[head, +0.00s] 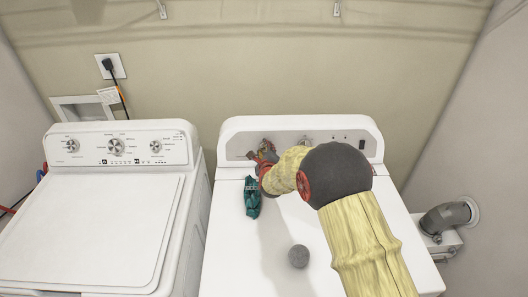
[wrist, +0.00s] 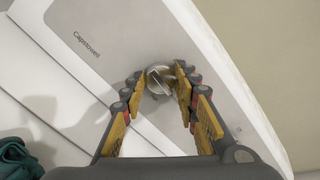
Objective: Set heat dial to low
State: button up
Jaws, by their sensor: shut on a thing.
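A round silver dial (wrist: 160,79) sits on the grey control panel (wrist: 125,30) of the white dryer (head: 235,265). My gripper (wrist: 159,77) is shut on this dial, with a fingertip at each side of it. In the head view my gripper (head: 263,154) is at the left part of the panel and mostly covers the dial. A second dial (head: 305,141) shows near the panel's middle, partly behind my arm. The dial markings are too small or hidden to read, so I cannot tell its setting or whether it is the heat dial.
A teal cloth (head: 252,197) lies on the left of the dryer top, and a grey ball (head: 299,257) lies nearer the front. A white washer (head: 90,225) stands at the left. A vent pipe (head: 447,216) is at the right wall. The back wall is close behind the panel.

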jog(key=n+b, duration=0.3)
jog(key=n, duration=0.1)
jog(key=shift+f+g+y, duration=0.15)
jog(key=shift+g+y, duration=0.15)
jog(key=shift+y, duration=0.1)
jog(key=n+b, duration=0.1)
jog(key=n, duration=0.1)
jog(key=n+b, duration=0.1)
jog(key=n, duration=0.2)
jog(key=shift+d+g+y, duration=0.1)
jog(key=shift+g+y, duration=0.2)
jog(key=shift+n, duration=0.4)
jog(key=o, duration=1)
jog(key=shift+o, duration=0.8)
jog(key=shift+s+r, duration=0.1)
jog(key=shift+r, duration=0.1)
jog(key=v, duration=1.1)
jog(key=shift+s, duration=0.4)
jog(key=shift+r, duration=0.15)
